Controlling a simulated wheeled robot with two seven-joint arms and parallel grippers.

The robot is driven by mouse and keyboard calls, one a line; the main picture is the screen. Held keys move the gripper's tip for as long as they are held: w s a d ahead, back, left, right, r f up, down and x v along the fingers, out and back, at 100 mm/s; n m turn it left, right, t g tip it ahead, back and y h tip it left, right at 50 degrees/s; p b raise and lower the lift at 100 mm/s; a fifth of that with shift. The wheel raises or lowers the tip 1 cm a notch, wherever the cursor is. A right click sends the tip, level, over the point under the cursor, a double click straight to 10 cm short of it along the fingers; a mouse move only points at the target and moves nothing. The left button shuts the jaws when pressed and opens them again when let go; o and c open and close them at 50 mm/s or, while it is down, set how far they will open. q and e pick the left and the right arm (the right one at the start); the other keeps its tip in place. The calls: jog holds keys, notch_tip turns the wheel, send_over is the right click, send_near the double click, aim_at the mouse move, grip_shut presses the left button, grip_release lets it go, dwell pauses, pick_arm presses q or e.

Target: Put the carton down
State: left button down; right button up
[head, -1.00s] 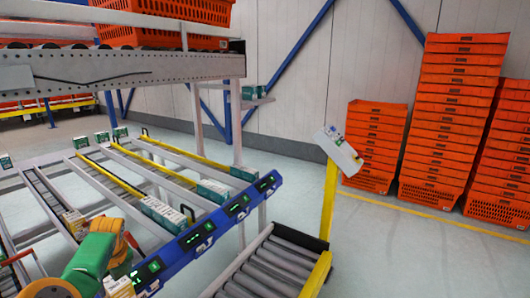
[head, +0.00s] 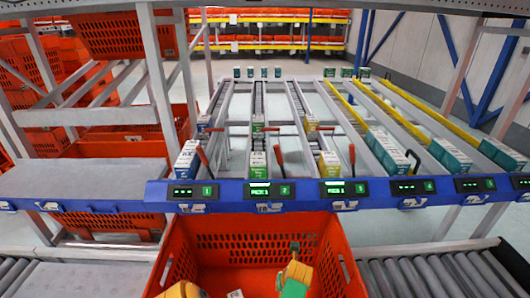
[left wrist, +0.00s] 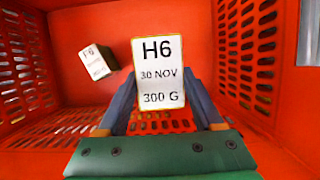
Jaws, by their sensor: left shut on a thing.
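In the left wrist view my left gripper (left wrist: 157,100) is shut on a white carton (left wrist: 157,55) with yellowish edges, marked "H6 30 NOV 300 G". The carton stands out between the two dark fingers, inside an orange tote (left wrist: 85,20). A second small white carton (left wrist: 97,60) lies tilted on the tote floor, left of the held one and apart from it. In the head view the tote (head: 255,228) is at the bottom centre, with green and orange-yellow parts of my arm over it. The held carton cannot be made out there.
A blue rail (head: 230,192) with lit displays runs behind the tote. Lanes beyond it hold several cartons, such as a white and blue one (head: 187,158). Roller conveyors lie left (head: 90,280) and right (head: 425,277) of the tote. A stacked-tote rack stands at left.

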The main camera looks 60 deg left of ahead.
pick_arm(q)
notch_tip(320, 180, down, 10)
jog(key=b, duration=0.8)
jog(key=shift+b, duration=0.4)
jog(key=shift+w+r+p, duration=0.1)
jog(key=shift+r+p, duration=0.2)
jog(key=shift+p, duration=0.05)
jog(key=shift+f+b, duration=0.5)
jog(key=shift+f, duration=0.1)
jog(key=shift+c, duration=0.2)
grip_release()
jog(key=shift+r, duration=0.1)
